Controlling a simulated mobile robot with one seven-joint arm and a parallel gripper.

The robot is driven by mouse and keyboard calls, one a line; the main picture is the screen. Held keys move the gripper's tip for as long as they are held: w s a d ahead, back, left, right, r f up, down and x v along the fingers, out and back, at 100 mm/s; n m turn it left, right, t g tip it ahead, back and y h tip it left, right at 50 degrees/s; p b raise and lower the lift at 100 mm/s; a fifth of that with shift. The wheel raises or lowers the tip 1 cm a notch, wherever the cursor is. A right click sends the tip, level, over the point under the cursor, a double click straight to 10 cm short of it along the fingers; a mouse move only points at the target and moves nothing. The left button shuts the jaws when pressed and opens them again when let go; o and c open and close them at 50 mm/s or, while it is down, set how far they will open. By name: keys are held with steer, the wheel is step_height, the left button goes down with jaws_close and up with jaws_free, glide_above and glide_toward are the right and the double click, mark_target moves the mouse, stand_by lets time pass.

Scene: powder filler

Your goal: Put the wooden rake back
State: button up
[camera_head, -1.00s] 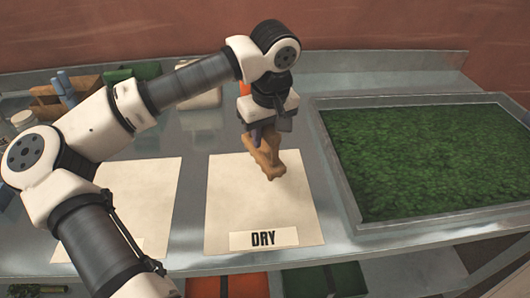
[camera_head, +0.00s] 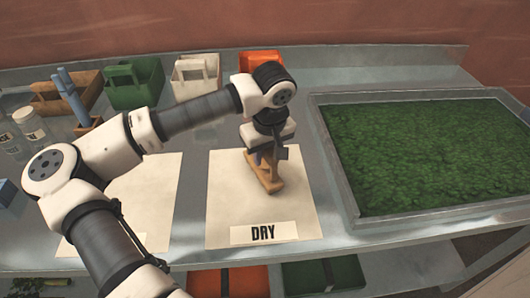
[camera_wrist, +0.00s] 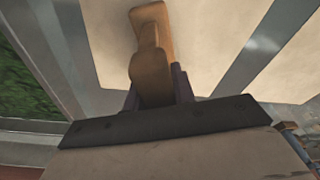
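The wooden rake (camera_head: 264,181) is a tan-brown piece over the pale mat marked DRY (camera_head: 220,215). My gripper (camera_head: 259,160) is above the mat, pointing down, with the rake between its fingers. In the wrist view the rake (camera_wrist: 150,35) sticks out from between the dark fingers of my gripper (camera_wrist: 158,90), which are close against both its sides. Its lower end is close to the mat; I cannot tell if it touches.
A brown wooden caddy (camera_head: 88,88) with blue tools, then green (camera_head: 134,92), cream (camera_head: 190,80) and orange (camera_head: 262,60) caddies line the back left. Jars (camera_head: 30,125) stand at far left. A tray of green material (camera_head: 345,190) fills the right. Another pale mat (camera_head: 150,190) lies left.

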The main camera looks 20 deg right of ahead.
steer(key=o, duration=0.4)
steer(key=r, duration=0.4)
steer(key=s+r+b, duration=0.1)
steer(key=r, duration=0.3)
steer(key=s+r+b, duration=0.1)
steer(key=r, duration=0.3)
steer(key=shift+r, duration=0.1)
